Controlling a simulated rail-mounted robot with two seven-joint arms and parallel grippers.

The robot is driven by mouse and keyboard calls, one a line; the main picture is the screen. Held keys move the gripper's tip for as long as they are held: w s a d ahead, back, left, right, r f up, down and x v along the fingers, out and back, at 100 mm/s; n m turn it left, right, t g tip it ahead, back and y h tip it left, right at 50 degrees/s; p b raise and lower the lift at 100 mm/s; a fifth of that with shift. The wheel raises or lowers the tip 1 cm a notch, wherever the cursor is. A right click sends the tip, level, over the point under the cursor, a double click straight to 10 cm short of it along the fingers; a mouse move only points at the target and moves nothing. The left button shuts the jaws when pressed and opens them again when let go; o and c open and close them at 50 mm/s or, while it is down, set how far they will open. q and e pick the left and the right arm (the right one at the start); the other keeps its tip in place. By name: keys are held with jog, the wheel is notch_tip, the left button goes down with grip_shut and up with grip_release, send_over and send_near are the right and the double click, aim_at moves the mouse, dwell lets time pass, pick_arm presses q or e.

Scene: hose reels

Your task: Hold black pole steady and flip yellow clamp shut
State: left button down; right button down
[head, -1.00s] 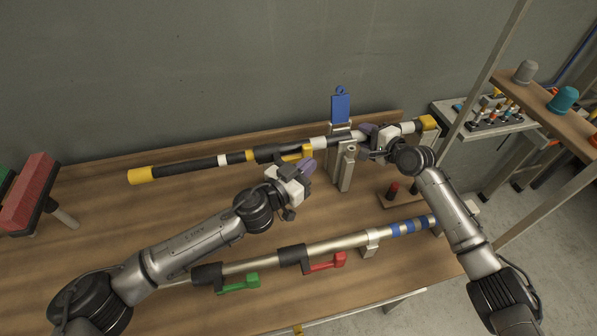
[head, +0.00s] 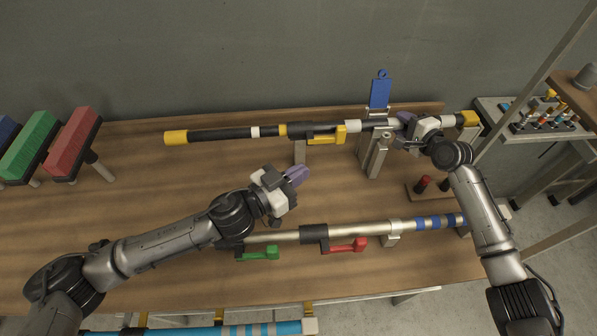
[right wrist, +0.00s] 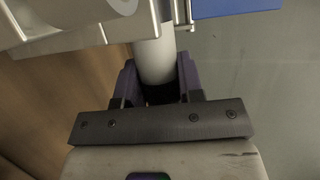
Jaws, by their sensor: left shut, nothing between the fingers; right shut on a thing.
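The black pole (head: 215,134), with yellow ends and white bands, lies level across the back of the table on metal stands. The yellow clamp (head: 325,140) on its middle has its lever lying along the pole's front side; I cannot tell if it is fully latched. My right gripper (head: 409,120) is shut around the pole right of the blue tag; the right wrist view shows the pole's pale section (right wrist: 155,55) running between the fingers. My left gripper (head: 298,174) is shut and empty, in front of and left of the clamp, apart from it.
A silver pole (head: 365,229) with green (head: 260,253) and red (head: 347,245) clamps lies in front. A blue tag (head: 380,93) stands behind the metal stand (head: 376,158). Brushes (head: 72,143) are at left. A metal shelf frame (head: 540,75) rises at right.

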dwell(0.3)
jog(key=c, duration=0.7)
grip_release()
